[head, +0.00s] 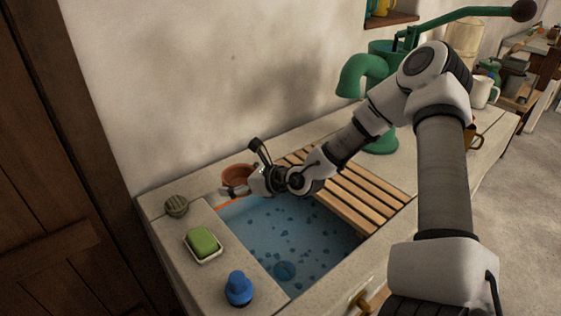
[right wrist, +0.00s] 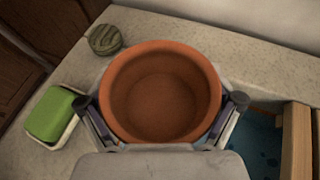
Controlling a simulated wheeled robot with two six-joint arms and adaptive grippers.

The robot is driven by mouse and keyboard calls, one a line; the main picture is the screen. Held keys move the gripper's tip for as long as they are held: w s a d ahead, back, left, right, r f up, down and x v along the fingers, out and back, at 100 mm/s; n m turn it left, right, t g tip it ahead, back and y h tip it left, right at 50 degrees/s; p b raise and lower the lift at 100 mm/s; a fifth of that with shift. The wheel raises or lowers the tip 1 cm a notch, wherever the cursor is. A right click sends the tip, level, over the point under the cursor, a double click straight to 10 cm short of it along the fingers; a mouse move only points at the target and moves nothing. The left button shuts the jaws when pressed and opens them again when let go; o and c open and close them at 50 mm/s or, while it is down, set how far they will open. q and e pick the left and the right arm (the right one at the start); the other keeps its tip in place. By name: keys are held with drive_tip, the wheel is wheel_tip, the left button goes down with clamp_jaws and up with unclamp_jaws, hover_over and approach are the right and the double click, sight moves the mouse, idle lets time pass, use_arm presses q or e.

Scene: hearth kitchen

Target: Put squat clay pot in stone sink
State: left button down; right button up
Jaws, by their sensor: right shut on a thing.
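The squat clay pot (head: 236,175) is a small reddish-brown round pot, upright and empty inside. My right gripper (head: 246,187) is shut on it near the back left corner of the sink. In the right wrist view the pot (right wrist: 162,92) sits between both fingers, one on each side. The stone sink (head: 290,240) is a blue-lined basin with a pale stone rim, in the middle of the head view. I cannot tell the gap between the pot and the counter. My left gripper is not in view.
A slatted wooden rack (head: 350,188) covers the sink's right part. Green soap in a dish (head: 203,243), a blue stopper-like object (head: 239,289) and a striped round object (head: 176,206) stand on the left rim. A green pump (head: 365,80) stands behind. The wall borders the back.

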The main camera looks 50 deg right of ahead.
wheel_tip(320, 180, down, 4)
drive_tip(key=b, duration=0.6)
hover_over(243, 238)
wheel_tip(243, 238, down, 12)
drive_tip(key=shift+f, duration=0.2)
wheel_tip(243, 238, down, 5)
drive_tip(key=shift+f+b, duration=0.1)
drive_tip(key=shift+b, duration=0.6)
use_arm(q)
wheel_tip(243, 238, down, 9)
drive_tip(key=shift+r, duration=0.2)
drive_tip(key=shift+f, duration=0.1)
use_arm(e)
drive_tip(key=o, duration=1)
drive_tip(key=shift+c, duration=0.2)
